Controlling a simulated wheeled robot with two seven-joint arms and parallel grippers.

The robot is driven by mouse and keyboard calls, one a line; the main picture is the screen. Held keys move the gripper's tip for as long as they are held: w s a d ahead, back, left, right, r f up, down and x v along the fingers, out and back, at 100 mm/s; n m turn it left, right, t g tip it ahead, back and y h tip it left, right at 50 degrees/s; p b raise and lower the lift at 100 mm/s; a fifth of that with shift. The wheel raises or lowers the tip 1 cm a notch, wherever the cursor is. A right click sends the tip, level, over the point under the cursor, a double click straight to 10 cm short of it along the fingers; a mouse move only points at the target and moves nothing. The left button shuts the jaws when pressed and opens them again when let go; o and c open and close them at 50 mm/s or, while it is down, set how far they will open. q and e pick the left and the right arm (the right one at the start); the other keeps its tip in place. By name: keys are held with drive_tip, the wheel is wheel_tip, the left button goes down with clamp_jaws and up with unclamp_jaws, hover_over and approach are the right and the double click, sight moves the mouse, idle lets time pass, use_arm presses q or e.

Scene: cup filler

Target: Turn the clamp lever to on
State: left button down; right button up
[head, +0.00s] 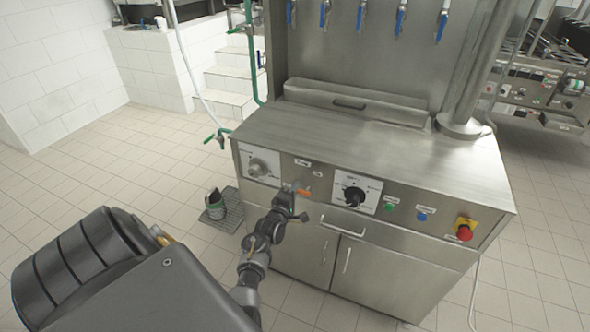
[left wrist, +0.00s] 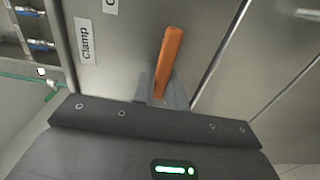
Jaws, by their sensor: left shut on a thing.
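The clamp lever (head: 304,193) is a small orange handle on the steel machine's front panel, between the grey knob and the black dial. In the left wrist view the orange lever (left wrist: 171,55) stands out beyond the fingertips and leans slightly right. My left gripper (head: 291,190) reaches up to the panel at the lever; in the wrist view its fingers (left wrist: 163,90) are shut on the lever's near end. A "Clamp" label (left wrist: 86,41) is left of the lever in the wrist view. My right gripper is not in view.
The panel also has a grey knob (head: 262,167), a black dial (head: 354,195), a green button (head: 390,208), a blue button (head: 422,217) and a red emergency button (head: 465,231).

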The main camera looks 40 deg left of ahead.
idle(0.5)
use_arm(q)
drive_tip(key=c, duration=1.4)
unclamp_jaws()
drive_tip(key=shift+c, duration=0.2)
drive_tip(key=b+v, duration=0.1)
drive_tip(key=v, duration=0.9)
drive_tip(key=shift+s+d, duration=0.2)
drive_tip(key=shift+s, duration=0.15)
